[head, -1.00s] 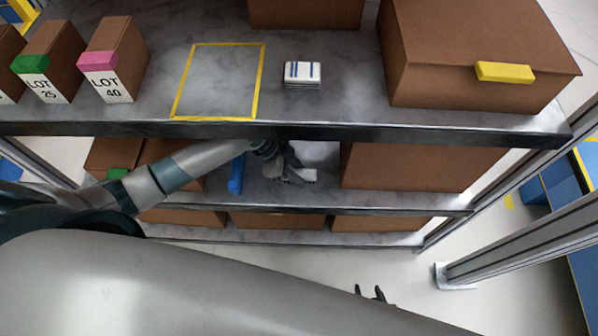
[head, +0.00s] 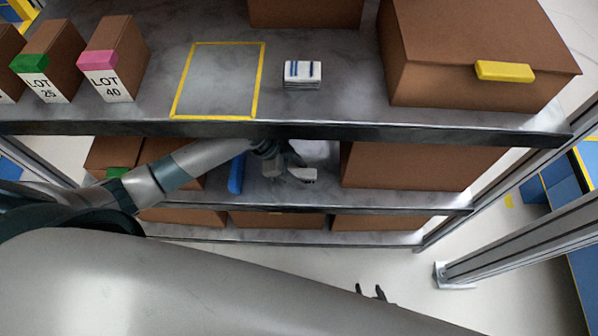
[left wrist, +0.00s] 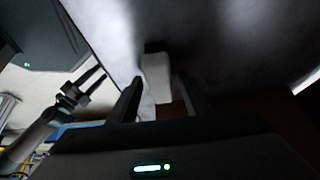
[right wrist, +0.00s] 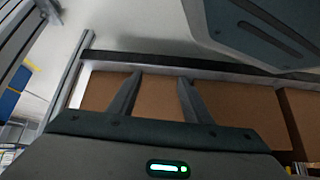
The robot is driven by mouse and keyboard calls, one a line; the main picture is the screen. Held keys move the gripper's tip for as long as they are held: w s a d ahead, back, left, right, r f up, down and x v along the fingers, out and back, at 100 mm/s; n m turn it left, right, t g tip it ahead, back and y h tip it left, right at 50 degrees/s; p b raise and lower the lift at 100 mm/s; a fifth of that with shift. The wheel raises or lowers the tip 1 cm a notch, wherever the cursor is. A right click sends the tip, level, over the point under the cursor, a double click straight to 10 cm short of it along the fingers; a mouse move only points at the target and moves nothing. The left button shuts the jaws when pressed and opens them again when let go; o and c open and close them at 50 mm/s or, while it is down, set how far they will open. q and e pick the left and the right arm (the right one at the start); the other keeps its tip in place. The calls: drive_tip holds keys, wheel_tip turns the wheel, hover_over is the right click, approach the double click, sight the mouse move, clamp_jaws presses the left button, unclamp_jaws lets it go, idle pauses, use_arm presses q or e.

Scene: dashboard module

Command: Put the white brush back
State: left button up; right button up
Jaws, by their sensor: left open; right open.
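A small white block-like piece, which looks like the white brush (head: 306,174), is on the middle shelf (head: 320,199) beside my left gripper (head: 293,171). In the left wrist view the white piece (left wrist: 157,76) lies between and just beyond the fingertips of my left gripper (left wrist: 158,92). The fingers are open, with a gap on the right side; contact on the left is unclear. Only a plain white face shows, so bristles cannot be seen. My right gripper (head: 370,292) is open and empty, low in front of the shelves; in its wrist view (right wrist: 157,82) it faces brown boxes.
The upper shelf edge (head: 300,133) passes just above my left gripper. A blue object (head: 236,173) stands left of it, and a brown box (head: 400,166) right. On top are a yellow-taped rectangle (head: 261,85), empty inside, and a white-blue stack (head: 302,74).

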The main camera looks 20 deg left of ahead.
sight(298, 172)
use_arm(q)
drive_tip(key=shift+a+r, duration=0.3)
drive_tip(key=shift+r, duration=0.1)
drive_tip(key=v, duration=0.5)
drive_tip(key=shift+r+b, duration=0.2)
drive_tip(key=shift+b, duration=0.15)
drive_tip(key=shift+s+a+r, duration=0.1)
drive_tip(key=shift+a+r, duration=0.1)
drive_tip(key=shift+r, duration=0.25)
use_arm(e)
drive_tip(key=shift+w+a+r, duration=0.2)
drive_tip(key=shift+w+a, duration=0.25)
drive_tip(key=shift+d, duration=0.4)
